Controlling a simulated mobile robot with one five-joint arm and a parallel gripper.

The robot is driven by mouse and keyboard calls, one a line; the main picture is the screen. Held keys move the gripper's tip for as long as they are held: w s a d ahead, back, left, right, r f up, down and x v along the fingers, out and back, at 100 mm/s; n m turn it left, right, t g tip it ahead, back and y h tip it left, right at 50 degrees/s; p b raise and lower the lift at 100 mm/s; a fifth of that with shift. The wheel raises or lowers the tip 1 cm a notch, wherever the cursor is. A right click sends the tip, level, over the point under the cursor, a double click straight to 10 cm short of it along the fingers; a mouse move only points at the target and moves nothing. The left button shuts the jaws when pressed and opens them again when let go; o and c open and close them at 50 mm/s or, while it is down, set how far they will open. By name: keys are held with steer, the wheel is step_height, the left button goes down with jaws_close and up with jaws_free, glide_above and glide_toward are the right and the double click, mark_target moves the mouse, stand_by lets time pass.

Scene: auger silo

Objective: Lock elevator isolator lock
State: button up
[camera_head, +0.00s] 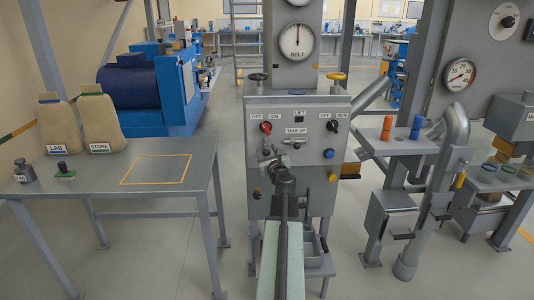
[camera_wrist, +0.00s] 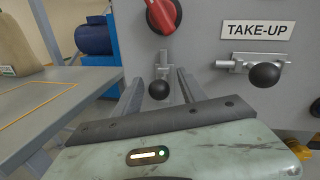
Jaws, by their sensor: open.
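The elevator panel (camera_head: 298,165) faces me under the BELT dial. Its red isolator switch (camera_head: 266,128) sits between OFF and ON labels and also shows in the wrist view (camera_wrist: 163,14). Just below it in the wrist view is a small metal lock bolt (camera_wrist: 163,69) with a black ball knob (camera_wrist: 159,90) hanging down. My gripper (camera_head: 273,165) is open in front of the panel. In the wrist view its two fingers (camera_wrist: 158,84) stand on either side of the ball knob, with a gap on each side. Contact cannot be told. In the head view my gripper partly hides the bolt.
A similar horizontal bolt with a black ball (camera_wrist: 264,74) sits right of the lock under the TAKE-UP label (camera_wrist: 258,30). A black OFF/RUN switch (camera_head: 330,125) and a blue button (camera_head: 328,153) are farther right. A grey table (camera_head: 120,205) stands left.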

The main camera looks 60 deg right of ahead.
steer(key=v, duration=0.7)
steer(key=shift+s+a, duration=0.25)
steer(key=shift+s, duration=0.05)
